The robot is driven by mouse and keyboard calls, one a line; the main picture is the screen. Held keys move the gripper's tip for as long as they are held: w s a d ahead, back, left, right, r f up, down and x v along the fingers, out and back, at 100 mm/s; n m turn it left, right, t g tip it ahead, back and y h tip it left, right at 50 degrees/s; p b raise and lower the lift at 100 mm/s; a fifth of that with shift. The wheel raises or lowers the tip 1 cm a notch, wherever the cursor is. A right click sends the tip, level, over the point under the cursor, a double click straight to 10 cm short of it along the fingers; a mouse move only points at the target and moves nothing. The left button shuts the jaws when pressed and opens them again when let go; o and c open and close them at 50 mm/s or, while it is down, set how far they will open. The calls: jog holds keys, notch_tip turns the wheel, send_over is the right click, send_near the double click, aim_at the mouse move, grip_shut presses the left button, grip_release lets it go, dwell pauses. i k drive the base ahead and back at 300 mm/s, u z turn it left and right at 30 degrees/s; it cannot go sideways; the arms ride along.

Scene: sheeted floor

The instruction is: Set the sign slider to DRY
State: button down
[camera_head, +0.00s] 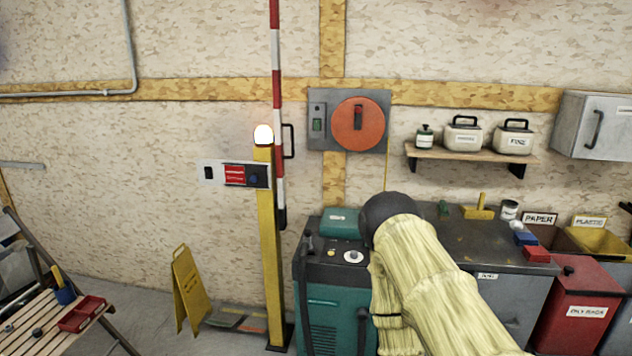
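A white sign panel (207,172) is mounted across the yellow post (268,240) left of centre. It has a red window (235,175) with lettering too small to read, a small dark slot at its left, and a dark section with a blue-black knob (254,180) at its right. This knob looks like the slider, but I cannot read which word it is set to. My arm comes in from the lower right in a pale yellow sleeve. A dark round part of it shows in front of the teal machine, well right of the panel. My gripper's fingers do not show.
A lit lamp (263,135) tops the post, and a red-and-white pole (277,110) stands beside it. A yellow floor sign (189,289) stands lower left. A teal machine (338,300) and grey workbench (500,262) fill the right. The wall left of the panel is clear.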

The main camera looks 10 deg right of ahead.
aim_at(255, 176)
jog(key=z, duration=0.2)
jog(key=i, duration=0.6)
jog(key=u, duration=0.5)
jog(key=i, duration=0.65)
jog(key=u, duration=0.65)
